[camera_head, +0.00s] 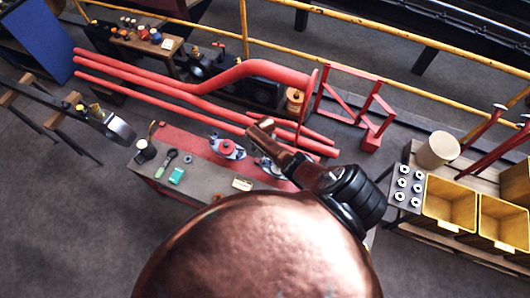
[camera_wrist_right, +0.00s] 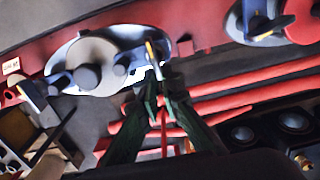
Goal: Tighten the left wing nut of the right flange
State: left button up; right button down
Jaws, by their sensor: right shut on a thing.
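The right flange (camera_wrist_right: 95,62) is a grey oval plate with a round grey stub, in the upper left of the right wrist view. In the head view the right flange (camera_head: 268,166) is partly hidden behind my right gripper (camera_head: 262,130). Its left wing nut (camera_wrist_right: 152,52), blue with a yellow mark, is on the right side of the plate in the wrist view. My right gripper (camera_wrist_right: 160,84) has its dark green fingertips shut on that nut. The other blue wing nut (camera_wrist_right: 36,102) is on the plate's opposite side. My left gripper is not in view.
The left flange (camera_head: 228,147), with a red centre, is beside the right flange on the red-topped bench (camera_head: 185,142). Long red pipes (camera_head: 160,85) run behind it. Yellow bins (camera_head: 450,203) stand right.

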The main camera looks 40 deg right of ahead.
jog(key=shift+d, duration=0.2)
jog(key=c, duration=2.1)
grip_release()
jog(key=shift+a, duration=0.1)
jog(key=shift+r, duration=0.1)
notch_tip(320, 180, up, 12)
jog(key=shift+f, duration=0.1)
